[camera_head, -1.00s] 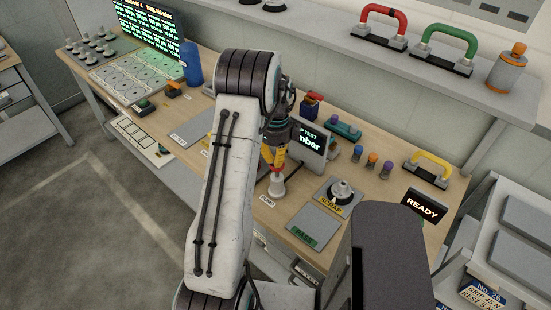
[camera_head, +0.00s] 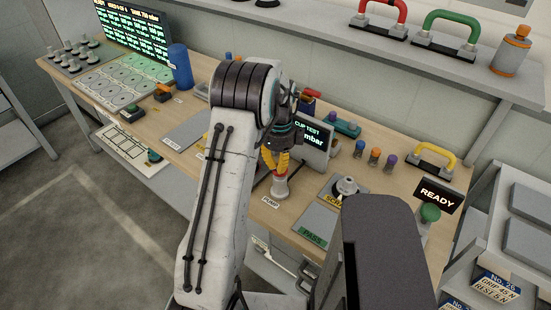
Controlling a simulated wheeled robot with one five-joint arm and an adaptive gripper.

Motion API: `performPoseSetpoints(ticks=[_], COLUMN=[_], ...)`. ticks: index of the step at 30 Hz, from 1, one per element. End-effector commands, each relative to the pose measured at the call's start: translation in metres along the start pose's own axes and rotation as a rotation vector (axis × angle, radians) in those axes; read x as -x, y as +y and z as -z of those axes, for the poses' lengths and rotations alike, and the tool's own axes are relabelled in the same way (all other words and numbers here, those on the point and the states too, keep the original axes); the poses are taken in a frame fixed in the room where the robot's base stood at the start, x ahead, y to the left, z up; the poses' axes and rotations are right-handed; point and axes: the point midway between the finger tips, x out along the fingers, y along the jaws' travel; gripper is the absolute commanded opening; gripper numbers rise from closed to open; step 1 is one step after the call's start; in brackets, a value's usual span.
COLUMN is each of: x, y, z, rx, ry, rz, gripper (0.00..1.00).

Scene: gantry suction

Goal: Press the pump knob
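The pump knob (camera_head: 280,187) is a pale, flared piece with a red band near its top. It stands upright on the wooden bench behind a small "PUMP" label (camera_head: 270,202). My gripper (camera_head: 275,165), with yellow fingers, points down right above the knob. Its tips overlap the knob's red top in this view, and I cannot tell whether they touch it. My arm hides part of the gripper, and the finger gap is unclear.
A "CUP TEST" display (camera_head: 312,138) stands just behind the gripper. To the right are a grey "PASS" pad (camera_head: 315,222), a round fixture on the "SCRAP" pad (camera_head: 346,187), several coloured cups (camera_head: 375,157) and a green button (camera_head: 430,212) by the "READY" sign (camera_head: 437,195).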

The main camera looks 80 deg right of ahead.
Motion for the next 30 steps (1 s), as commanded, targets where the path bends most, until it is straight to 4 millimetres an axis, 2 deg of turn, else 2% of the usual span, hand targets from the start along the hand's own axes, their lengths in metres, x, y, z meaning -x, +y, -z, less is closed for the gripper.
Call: performPoseSetpoints(ticks=[6, 11, 17, 30], x=[-0.002, 0.010, 0.043, 0.113], y=[0.002, 0.004, 0.012, 0.010], z=[0.002, 0.001, -0.003, -0.005], rx=[-0.002, 0.001, 0.012, 0.013], ry=[0.004, 0.004, 0.003, 0.000], rz=[-0.009, -0.008, -0.003, 0.002], gripper=[0.00, 0.00, 0.00, 0.00])
